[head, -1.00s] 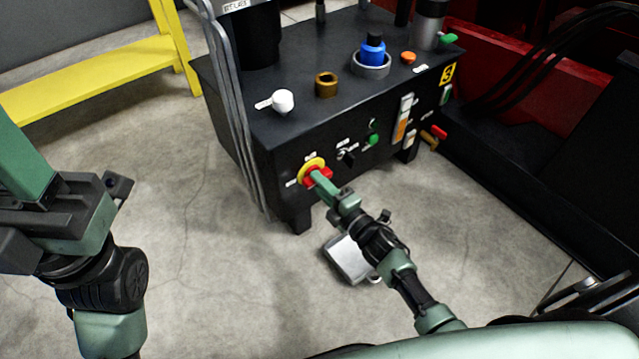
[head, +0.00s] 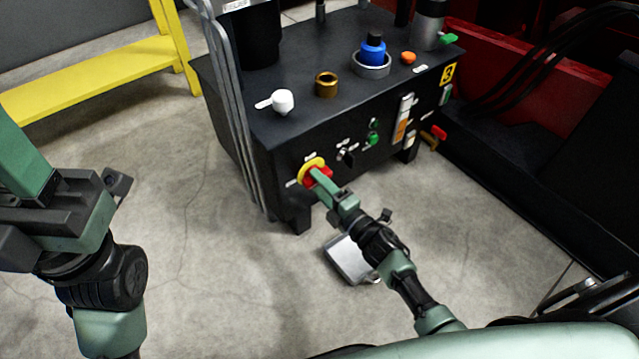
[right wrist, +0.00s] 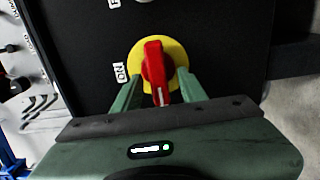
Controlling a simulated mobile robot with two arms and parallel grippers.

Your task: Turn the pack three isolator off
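The isolator is a red handle (right wrist: 157,72) on a yellow disc (right wrist: 172,52), and it also shows at the near left of the box's front panel in the head view. In the right wrist view an "ON" label (right wrist: 120,72) lies left of the disc. The handle's white-marked end points down, about a quarter turn from that label. My right gripper (right wrist: 160,88) is open, one finger on each side of the handle, with visible gaps. In the head view my right gripper (head: 318,176) partly hides the switch. My left arm is at the left, its fingertips unclear.
The black box (head: 240,135) carries a yellow "3" plate (head: 448,73). Right of the isolator are a small selector (head: 345,155) and a green button (head: 372,139). Grey conduits (head: 232,110) run down the box's left corner. A metal pedal (head: 349,260) lies on the floor below.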

